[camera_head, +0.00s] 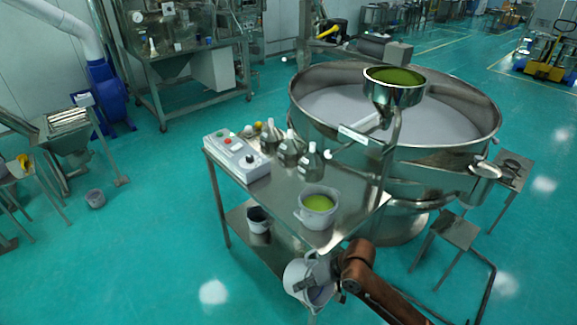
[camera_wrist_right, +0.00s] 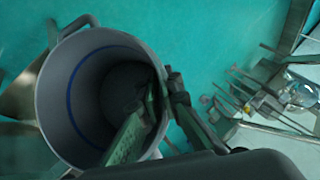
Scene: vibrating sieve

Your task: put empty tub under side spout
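The empty grey-white tub (camera_head: 296,280) is below the near edge of the steel table in the head view, tilted. In the right wrist view the tub (camera_wrist_right: 50,100) shows a bare inside with a blue line around it. My right gripper (camera_head: 322,277) is at the tub's rim; in the wrist view its fingers (camera_wrist_right: 160,115) sit one inside and one outside the wall, shut on it. The side spout (camera_head: 485,169) sticks out from the right of the big round sieve (camera_head: 440,150). A small steel stand (camera_head: 459,231) is below and left of the spout. My left gripper is not in view.
The steel table (camera_head: 265,195) carries a control box (camera_head: 236,157), several metal flasks and a tub of green material (camera_head: 317,207). A dark container (camera_head: 259,219) stands on the lower shelf. A funnel of green material (camera_head: 395,90) rises above the sieve. Another stand (camera_head: 513,168) is at right.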

